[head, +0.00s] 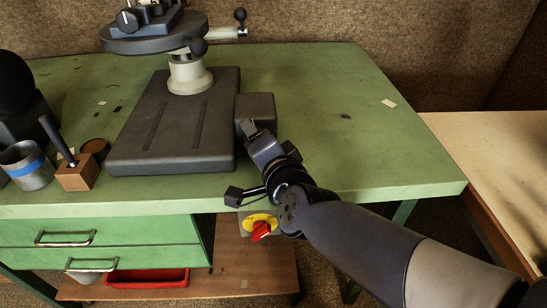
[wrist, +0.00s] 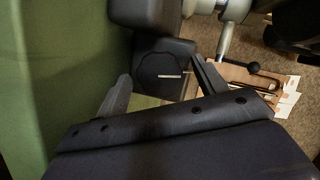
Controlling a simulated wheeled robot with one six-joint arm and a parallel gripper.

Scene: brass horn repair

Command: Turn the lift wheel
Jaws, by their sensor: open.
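The lift wheel (wrist: 160,66) is a dark, many-sided knob with a short white line on its face. In the wrist view it sits on the side of a dark block, between my two fingers. The line lies nearly level in that view. My gripper (wrist: 160,72) is open, one finger on each side of the wheel; I cannot tell whether they touch it. In the head view my gripper (head: 251,127) is at the front of the dark block (head: 256,102) beside the machine's base plate (head: 165,150), and the wheel is hidden there.
A red switch on a yellow plate (head: 259,222) is below the bench edge, near my arm. A metal cup (head: 28,168) and a wooden block with a dark handle (head: 77,174) stand at left. The right part of the green bench top (head: 350,150) is mostly clear.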

